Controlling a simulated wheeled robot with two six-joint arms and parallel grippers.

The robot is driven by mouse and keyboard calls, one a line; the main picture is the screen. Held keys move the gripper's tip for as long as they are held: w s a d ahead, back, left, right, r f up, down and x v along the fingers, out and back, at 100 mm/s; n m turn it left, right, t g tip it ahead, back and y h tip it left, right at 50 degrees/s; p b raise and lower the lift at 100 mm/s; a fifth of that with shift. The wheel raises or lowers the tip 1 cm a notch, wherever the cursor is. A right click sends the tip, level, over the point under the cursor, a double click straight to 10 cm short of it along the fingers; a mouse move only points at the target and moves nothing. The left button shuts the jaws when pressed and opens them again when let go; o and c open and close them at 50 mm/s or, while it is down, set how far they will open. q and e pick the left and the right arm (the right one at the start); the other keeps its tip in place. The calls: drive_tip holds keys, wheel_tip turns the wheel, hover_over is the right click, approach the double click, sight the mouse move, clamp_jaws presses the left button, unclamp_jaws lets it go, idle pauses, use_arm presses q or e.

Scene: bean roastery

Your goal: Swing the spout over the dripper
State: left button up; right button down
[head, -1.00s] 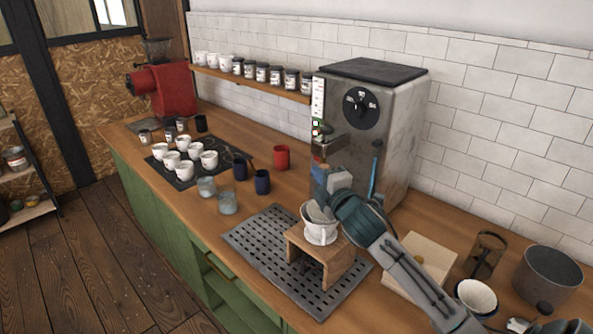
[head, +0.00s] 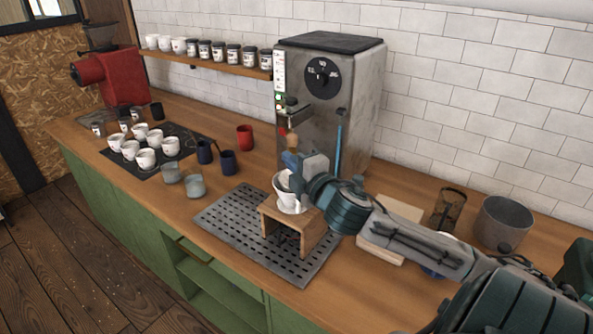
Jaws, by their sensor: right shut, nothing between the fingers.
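The dripper (head: 290,201) is a white cone on a small wooden stand (head: 322,221), upright on the perforated drip tray. The steel boiler (head: 350,112) stands behind it. A tap (head: 294,110) sticks out of its front. Below the tap a tan wooden knob (head: 292,141) with a red part beside it shows, likely on the spout; the spout's pipe cannot be made out behind my gripper. My right gripper (head: 295,171) is shut and empty, just above the dripper and below the knob. It hides part of the dripper's rim. Whether it touches the knob I cannot tell. My left gripper is out of view.
White cups sit on a dark mat further left. A wooden board (head: 398,212), a glass holder (head: 448,209) and a steel pot (head: 503,222) are at the right.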

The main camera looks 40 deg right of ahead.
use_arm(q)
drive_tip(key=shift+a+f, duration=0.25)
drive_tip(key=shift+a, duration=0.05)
use_arm(e)
drive_tip(key=shift+s+d, duration=0.15)
drive_tip(key=shift+s, duration=0.9)
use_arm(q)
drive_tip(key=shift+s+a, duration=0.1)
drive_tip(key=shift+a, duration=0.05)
use_arm(e)
drive_tip(key=shift+f, duration=0.1)
